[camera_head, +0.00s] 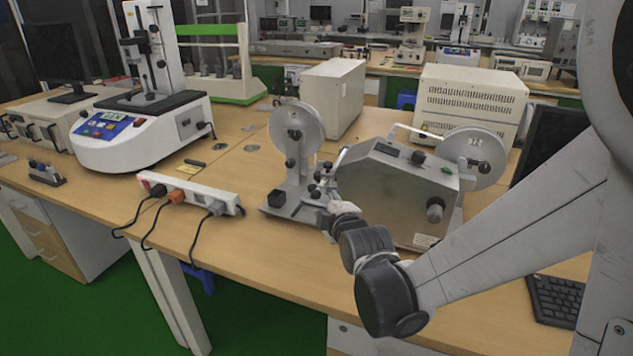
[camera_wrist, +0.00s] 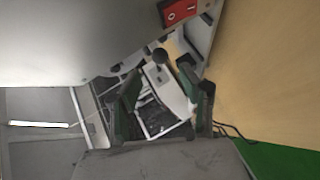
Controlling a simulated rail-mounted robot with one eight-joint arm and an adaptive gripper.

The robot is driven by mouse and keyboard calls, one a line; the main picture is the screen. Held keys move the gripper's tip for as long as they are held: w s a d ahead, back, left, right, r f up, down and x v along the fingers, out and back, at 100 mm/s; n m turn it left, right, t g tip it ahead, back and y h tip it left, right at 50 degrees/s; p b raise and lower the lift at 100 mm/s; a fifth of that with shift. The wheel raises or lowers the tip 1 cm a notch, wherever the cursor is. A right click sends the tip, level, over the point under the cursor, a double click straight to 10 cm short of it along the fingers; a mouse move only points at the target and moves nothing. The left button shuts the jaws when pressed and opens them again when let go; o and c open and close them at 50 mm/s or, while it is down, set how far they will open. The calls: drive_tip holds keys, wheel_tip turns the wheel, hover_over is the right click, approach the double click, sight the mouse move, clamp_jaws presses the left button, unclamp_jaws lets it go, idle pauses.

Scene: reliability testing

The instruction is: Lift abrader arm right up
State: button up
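A metal-faced test machine (camera_head: 395,195), which appears to be the abrader, stands on the bench right of centre in the head view. I cannot tell for sure which of its parts is the right arm. My gripper (camera_head: 320,192) is at its left side, partly hidden by my wrist. In the wrist view my gripper (camera_wrist: 161,70) has its two dark fingers apart. A black ball knob (camera_wrist: 160,57) shows between and just beyond the fingertips, with no clear contact. A red rocker switch (camera_wrist: 180,11) is near the top.
A reel stand (camera_head: 297,135) is just left of the machine. A white power strip (camera_head: 190,192) with plugged cords lies further left. A cream box (camera_head: 332,97) and a vented cabinet (camera_head: 468,105) stand behind. A keyboard (camera_head: 556,298) lies right. The front bench strip is mostly clear.

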sight(317, 197)
drive_tip(key=b+x, duration=0.1)
drive_tip(key=x, duration=0.7)
drive_tip(key=shift+c, duration=0.5)
drive_tip(key=shift+s, duration=0.1)
clamp_jaws()
drive_tip(key=shift+f, duration=0.1)
